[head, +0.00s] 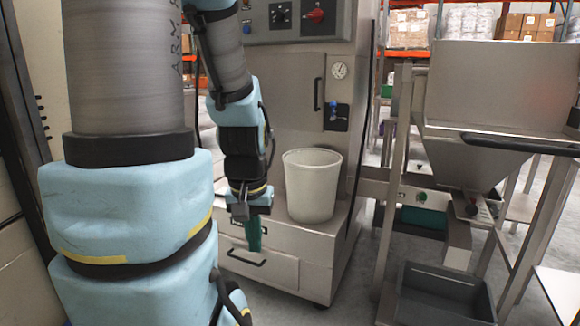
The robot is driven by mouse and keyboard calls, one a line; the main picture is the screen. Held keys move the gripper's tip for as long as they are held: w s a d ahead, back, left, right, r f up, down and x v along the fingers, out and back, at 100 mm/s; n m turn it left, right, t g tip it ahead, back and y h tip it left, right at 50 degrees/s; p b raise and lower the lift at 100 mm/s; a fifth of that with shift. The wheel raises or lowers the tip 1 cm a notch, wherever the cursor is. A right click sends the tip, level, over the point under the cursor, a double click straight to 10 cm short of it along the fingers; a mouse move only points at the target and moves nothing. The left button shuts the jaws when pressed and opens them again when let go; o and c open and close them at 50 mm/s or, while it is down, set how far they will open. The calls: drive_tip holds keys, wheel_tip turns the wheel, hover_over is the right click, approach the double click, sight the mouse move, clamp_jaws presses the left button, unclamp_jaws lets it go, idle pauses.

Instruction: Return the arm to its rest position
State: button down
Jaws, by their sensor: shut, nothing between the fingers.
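My arm comes down from the top of the head view, with its large grey and light-blue links filling the left side. My gripper (241,212) points down in front of the steel machine (280,105), just left of a pale bucket (312,186). Its fingers are small here and look shut. A green piece (253,234) shows right below the gripper, in front of the ledge and drawer; I cannot tell whether they touch. My near arm links hide part of the machine's left side.
The bucket stands upright on the machine's ledge, close to my gripper. A drawer (262,266) with a black handle is below. At right stand a steel hopper (478,118) on a frame and a dark grey bin (443,294). Shelves with boxes (524,27) are behind.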

wheel_tip(320, 180, up, 19)
drive_tip(key=p, duration=1.7)
drive_tip(key=shift+w+d+p, duration=0.2)
drive_tip(key=shift+w+p, duration=0.1)
drive_tip(key=shift+p, duration=0.1)
